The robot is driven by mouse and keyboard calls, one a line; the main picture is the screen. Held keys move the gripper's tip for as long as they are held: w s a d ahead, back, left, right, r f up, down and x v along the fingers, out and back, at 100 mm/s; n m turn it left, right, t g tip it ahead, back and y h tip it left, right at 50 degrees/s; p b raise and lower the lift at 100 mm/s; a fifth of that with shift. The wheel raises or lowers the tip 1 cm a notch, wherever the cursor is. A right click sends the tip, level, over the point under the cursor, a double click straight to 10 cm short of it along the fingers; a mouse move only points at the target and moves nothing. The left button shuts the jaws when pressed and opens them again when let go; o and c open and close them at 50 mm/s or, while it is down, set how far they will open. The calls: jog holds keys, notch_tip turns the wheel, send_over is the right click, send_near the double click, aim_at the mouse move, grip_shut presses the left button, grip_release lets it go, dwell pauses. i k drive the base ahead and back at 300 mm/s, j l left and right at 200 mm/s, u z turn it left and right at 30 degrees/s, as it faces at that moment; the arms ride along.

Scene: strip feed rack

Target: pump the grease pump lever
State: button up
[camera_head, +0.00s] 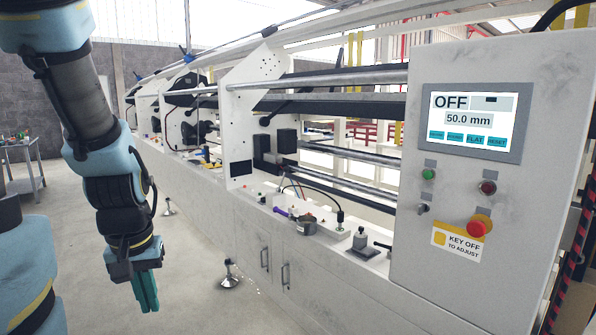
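On the white machine's front ledge stands a small grey round pot (306,226) with a dark arm and a purple end beside it. To its right is a small grey block with a dark knob (361,240), and beside that a short black lever (383,247). I cannot tell for sure which of these is the grease pump lever. My gripper (147,305) hangs at the left with teal fingers pointing down, well apart from the ledge. It holds nothing that I can see. The fingers are seen nearly edge-on, so their gap is unclear.
A control panel (470,195) with a lit screen, buttons and a red stop knob (478,227) stands at the right. Long metal rails (345,80) run above the ledge. A levelling foot (231,280) stands on the floor.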

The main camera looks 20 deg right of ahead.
aim_at(286, 169)
jog(key=i+l+z, duration=0.2)
jog(key=i, duration=0.45)
jog(key=i+z, duration=0.25)
jog(key=i, duration=0.45)
jog(key=i+j+z, duration=0.2)
jog(key=i, duration=0.45)
jog(key=i+j+z, duration=0.2)
jog(key=i, duration=0.45)
jog(key=i+j, duration=0.45)
